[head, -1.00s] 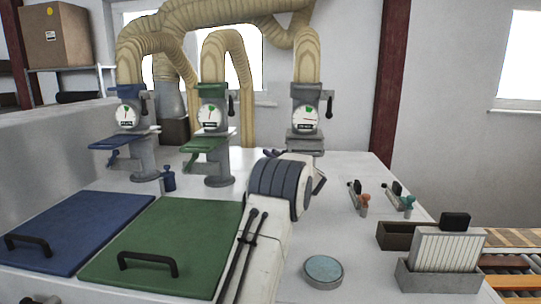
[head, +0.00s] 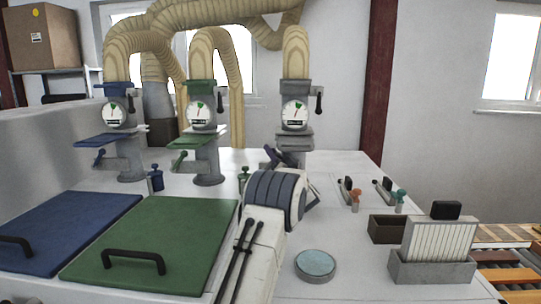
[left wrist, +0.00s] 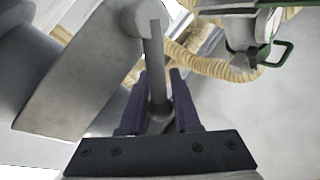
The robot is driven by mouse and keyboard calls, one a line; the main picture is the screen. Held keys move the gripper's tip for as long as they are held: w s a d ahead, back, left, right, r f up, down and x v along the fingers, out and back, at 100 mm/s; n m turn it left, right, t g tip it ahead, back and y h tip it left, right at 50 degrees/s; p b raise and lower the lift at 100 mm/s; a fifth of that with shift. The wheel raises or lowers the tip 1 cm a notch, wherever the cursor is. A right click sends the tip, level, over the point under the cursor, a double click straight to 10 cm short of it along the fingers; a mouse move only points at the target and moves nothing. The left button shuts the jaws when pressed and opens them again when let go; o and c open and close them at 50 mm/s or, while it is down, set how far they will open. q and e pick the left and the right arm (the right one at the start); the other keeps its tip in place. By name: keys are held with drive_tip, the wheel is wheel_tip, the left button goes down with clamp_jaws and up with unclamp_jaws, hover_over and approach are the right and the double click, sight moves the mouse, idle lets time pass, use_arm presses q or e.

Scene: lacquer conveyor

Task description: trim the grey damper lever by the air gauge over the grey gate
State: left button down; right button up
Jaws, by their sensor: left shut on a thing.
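The grey gate (head: 294,142) stands at the back of the bench, with the round white air gauge (head: 295,114) above it. The gauge has a small green sector near its top; its needle is too small to read. My left gripper (head: 272,157) is at the lower left of the gate, and my arm hides the lever there in the head view. In the left wrist view, the grey damper lever (left wrist: 154,60) hangs from a round grey hub, and my purple fingers (left wrist: 157,112) are shut on its lower end. My right gripper is out of view.
A green gate (head: 196,141) and a blue gate (head: 110,139) stand to the left. Blue (head: 60,228) and green (head: 165,235) lids, a round teal-topped puck (head: 315,264) and a grey slotted holder (head: 432,270) are nearer.

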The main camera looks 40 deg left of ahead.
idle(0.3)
use_arm(q)
drive_tip(key=c, duration=0.8)
unclamp_jaws()
drive_tip(key=shift+c, duration=0.2)
drive_tip(key=b+v, duration=0.3)
drive_tip(key=shift+d+f, duration=0.1)
drive_tip(key=shift+f, duration=0.35)
drive_tip(key=s+d+b, duration=0.4)
drive_tip(key=s+d, duration=0.2)
drive_tip(key=d, duration=0.4)
drive_tip(key=shift+d+r, duration=0.15)
drive_tip(key=shift+r, duration=0.25)
